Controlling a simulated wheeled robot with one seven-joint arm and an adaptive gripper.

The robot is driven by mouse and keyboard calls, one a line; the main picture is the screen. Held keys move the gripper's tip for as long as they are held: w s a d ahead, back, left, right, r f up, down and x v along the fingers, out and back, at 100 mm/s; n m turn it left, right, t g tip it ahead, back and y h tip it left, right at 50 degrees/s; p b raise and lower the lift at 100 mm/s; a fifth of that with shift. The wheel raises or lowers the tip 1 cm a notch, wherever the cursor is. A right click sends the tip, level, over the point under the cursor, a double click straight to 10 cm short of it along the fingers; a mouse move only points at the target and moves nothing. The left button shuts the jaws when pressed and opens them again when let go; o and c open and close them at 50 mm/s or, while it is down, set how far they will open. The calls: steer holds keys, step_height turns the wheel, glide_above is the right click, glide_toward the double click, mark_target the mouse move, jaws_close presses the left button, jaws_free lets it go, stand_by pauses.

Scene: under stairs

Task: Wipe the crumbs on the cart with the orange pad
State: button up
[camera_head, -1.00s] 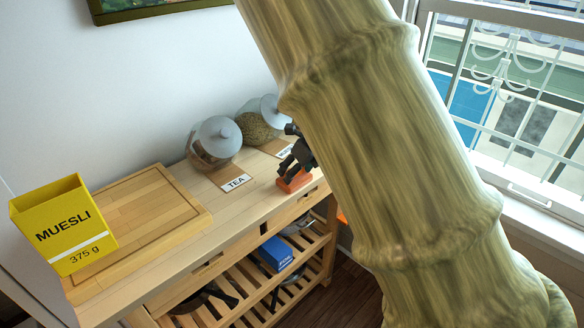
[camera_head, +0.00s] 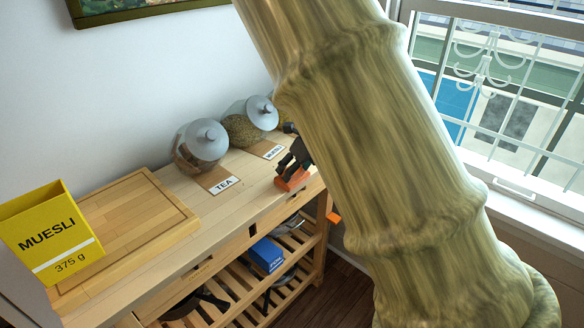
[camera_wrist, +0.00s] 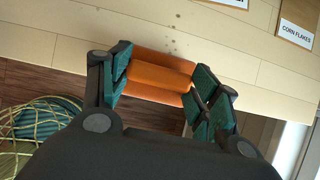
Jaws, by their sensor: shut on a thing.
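The orange pad (camera_head: 291,180) is at the right end of the wooden cart top (camera_head: 214,203), by its front edge. It also shows in the wrist view (camera_wrist: 155,78). My gripper (camera_head: 292,163) is shut on the pad, with a finger on each side of it (camera_wrist: 163,84). I cannot tell whether the pad touches the wood. Several small dark crumbs (camera_wrist: 172,42) lie on the cart top just beyond the pad in the wrist view. I cannot make out crumbs in the head view; my arm hides the cart's far right end.
A cutting board (camera_head: 125,224) and yellow muesli box (camera_head: 50,232) are at left. A blue box (camera_head: 267,254) lies on the slatted shelf. A netted teal thing (camera_wrist: 42,122) is below.

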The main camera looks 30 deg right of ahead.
steer(key=shift+w+a+r+p, duration=0.1)
steer(key=shift+w+a+p, duration=0.35)
steer(key=shift+w, duration=0.65)
steer(key=shift+w+a+p, duration=0.3)
steer(key=shift+w+p, duration=0.15)
steer(key=shift+w, duration=0.65)
steer(key=shift+w+a+r+p, duration=0.1)
steer(key=shift+w+a+p, duration=0.35)
steer(key=shift+w, duration=0.65)
steer(key=shift+w+a+f+p, duration=0.15)
steer(key=shift+w+a+p, duration=0.15)
steer(key=shift+w, duration=0.55)
steer(key=shift+w+a+f+p, duration=0.1)
steer(key=shift+w+a+p, duration=0.2)
steer(key=shift+w, duration=0.55)
step_height(320, 180, up, 6)
steer(key=p, duration=0.4)
steer(key=shift+r, duration=0.15)
steer(key=shift+r+p, duration=1)
steer(key=shift+r, duration=0.35)
